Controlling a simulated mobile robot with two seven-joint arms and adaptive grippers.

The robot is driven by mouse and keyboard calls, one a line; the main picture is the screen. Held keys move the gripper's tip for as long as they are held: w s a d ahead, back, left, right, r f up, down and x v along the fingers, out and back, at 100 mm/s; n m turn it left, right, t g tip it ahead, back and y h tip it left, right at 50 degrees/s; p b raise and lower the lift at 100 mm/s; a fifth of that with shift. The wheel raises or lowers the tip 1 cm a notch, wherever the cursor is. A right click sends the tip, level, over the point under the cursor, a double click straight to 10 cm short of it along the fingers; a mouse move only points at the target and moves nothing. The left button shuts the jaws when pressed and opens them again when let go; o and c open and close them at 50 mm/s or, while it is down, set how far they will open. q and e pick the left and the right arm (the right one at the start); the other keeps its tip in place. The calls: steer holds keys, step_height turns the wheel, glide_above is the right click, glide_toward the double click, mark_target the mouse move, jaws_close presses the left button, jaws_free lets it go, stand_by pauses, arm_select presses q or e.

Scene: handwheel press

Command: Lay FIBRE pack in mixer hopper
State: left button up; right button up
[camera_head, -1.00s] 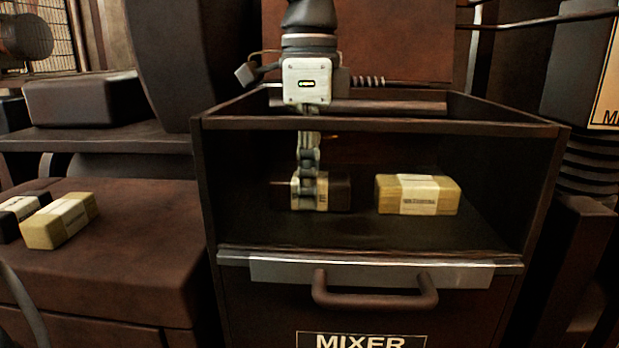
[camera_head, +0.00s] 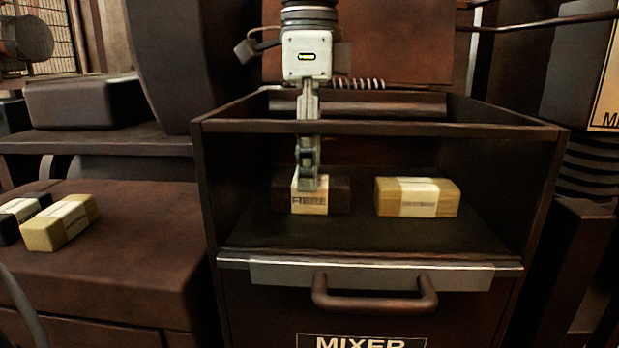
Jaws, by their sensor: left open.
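The FIBRE pack (camera_head: 330,195), dark with a pale labelled band, lies on the floor of the open mixer hopper (camera_head: 380,127), left of its middle. A tan pack (camera_head: 417,197) with a pale band lies to its right in the same hopper, with a gap between them. My left gripper (camera_head: 307,185) reaches down from above into the hopper. It is open, its fingers just above and in front of the pack's band; whether they touch it I cannot tell. My right gripper is not in view.
The hopper's front has a handle (camera_head: 375,303) and a MIXER label (camera_head: 361,341). On the brown surface at left lie a tan pack (camera_head: 60,222) and a dark pack (camera_head: 18,213). The hopper rim stands around my gripper.

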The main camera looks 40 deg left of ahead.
arm_select(q)
step_height(320, 180, up, 9)
steer(key=shift+p, duration=0.35)
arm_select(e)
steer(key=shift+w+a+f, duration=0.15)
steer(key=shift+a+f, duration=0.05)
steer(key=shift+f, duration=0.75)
